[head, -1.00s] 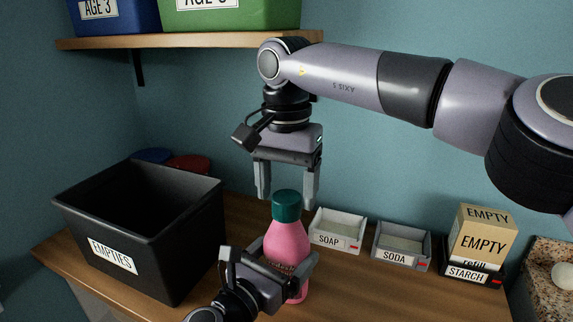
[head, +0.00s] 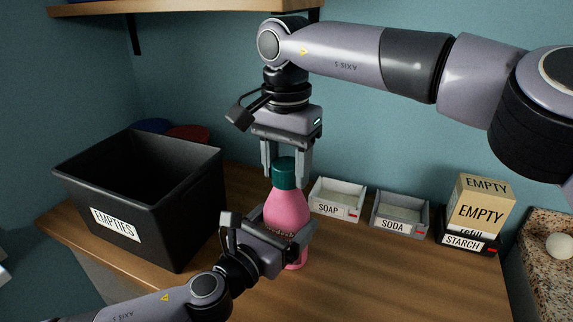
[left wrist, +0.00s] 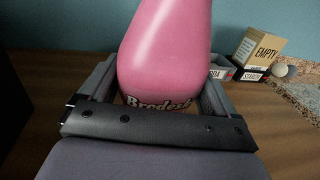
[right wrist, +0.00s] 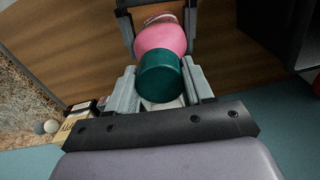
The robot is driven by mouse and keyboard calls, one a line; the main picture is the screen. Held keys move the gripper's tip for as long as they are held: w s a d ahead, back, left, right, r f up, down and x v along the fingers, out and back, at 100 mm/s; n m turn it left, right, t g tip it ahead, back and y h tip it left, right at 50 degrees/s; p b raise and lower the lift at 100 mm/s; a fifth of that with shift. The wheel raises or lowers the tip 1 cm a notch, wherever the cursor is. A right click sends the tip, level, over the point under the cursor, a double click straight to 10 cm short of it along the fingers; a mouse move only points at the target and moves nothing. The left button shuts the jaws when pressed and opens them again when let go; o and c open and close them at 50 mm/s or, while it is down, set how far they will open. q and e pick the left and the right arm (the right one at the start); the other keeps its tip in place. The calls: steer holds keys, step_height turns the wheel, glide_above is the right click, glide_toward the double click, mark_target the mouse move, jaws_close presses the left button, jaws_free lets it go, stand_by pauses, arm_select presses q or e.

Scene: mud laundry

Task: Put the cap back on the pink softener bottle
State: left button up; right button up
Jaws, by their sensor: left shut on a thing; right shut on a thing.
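The pink softener bottle (head: 287,212) stands upright on the wooden counter, and its lower body also shows in the left wrist view (left wrist: 165,55). The dark green cap (head: 287,173) sits on top of the bottle's neck; whether it is threaded tight I cannot tell. My left gripper (head: 283,245) is shut on the bottle around its lower body. My right gripper (head: 287,172) comes down from above and is shut on the cap, with a finger on either side. The cap also shows between the fingers in the right wrist view (right wrist: 160,77).
A black bin labelled EMPTIES (head: 190,215) stands to the left. A soap tray (head: 337,200), a soda tray (head: 400,215) and a starch tray (head: 468,243) with a box (head: 480,208) line the right back. The front right counter is clear.

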steer(key=m, duration=1.2)
steer(key=shift+m, duration=0.3)
steer(key=m, duration=0.7)
steer(key=shift+m, duration=0.4)
steer(key=m, duration=1.2)
steer(key=o, duration=1.2)
